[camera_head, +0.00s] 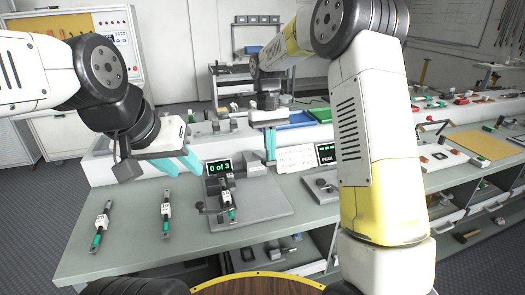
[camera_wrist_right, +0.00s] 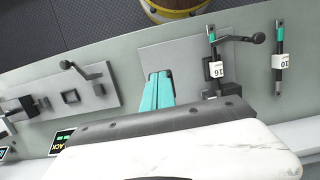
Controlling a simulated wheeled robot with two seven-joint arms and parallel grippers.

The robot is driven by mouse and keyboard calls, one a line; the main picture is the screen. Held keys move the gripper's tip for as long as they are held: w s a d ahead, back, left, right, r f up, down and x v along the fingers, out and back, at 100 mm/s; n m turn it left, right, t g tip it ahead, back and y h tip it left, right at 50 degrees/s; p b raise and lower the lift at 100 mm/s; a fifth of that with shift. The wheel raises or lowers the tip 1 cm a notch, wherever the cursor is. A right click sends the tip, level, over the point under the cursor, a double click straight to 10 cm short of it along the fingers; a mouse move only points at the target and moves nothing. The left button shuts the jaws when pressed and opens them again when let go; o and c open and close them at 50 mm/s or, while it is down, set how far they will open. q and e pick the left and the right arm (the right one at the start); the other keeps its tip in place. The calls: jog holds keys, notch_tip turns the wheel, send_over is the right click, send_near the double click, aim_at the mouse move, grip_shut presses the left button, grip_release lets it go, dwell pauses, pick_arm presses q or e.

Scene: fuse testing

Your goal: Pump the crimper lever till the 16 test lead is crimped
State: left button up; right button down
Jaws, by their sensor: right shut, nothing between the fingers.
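The crimper (camera_head: 262,205) is a grey plate on the bench with a small press and a lever ending in a dark knob (camera_head: 201,206). Its display (camera_head: 219,168) reads "0 of 3". The 16 test lead (camera_wrist_right: 214,68), with teal sleeve and white tag, lies in the press; the lever knob (camera_wrist_right: 259,38) shows beside it. My right gripper (camera_head: 270,147) is shut and empty, pointing down above the crimper's back edge; its teal fingers (camera_wrist_right: 158,90) are beside the lead, apart from the lever. My left gripper (camera_head: 188,160) is open and empty above the bench, left of the display.
Two other leads (camera_head: 101,225) (camera_head: 166,212) lie on the bench at the left; one tagged 10 (camera_wrist_right: 280,62) shows in the wrist view. A second station (camera_head: 322,184) with a "PEAK" display stands to the right. Bins and a low shelf line the back.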

aim_at(271, 163)
jog(key=shift+x, duration=3.5)
jog(key=shift+r, duration=0.1)
jog(key=shift+w, duration=0.1)
jog(key=shift+v, duration=4.2)
jog(key=x, duration=0.8)
jog(key=shift+v, duration=4)
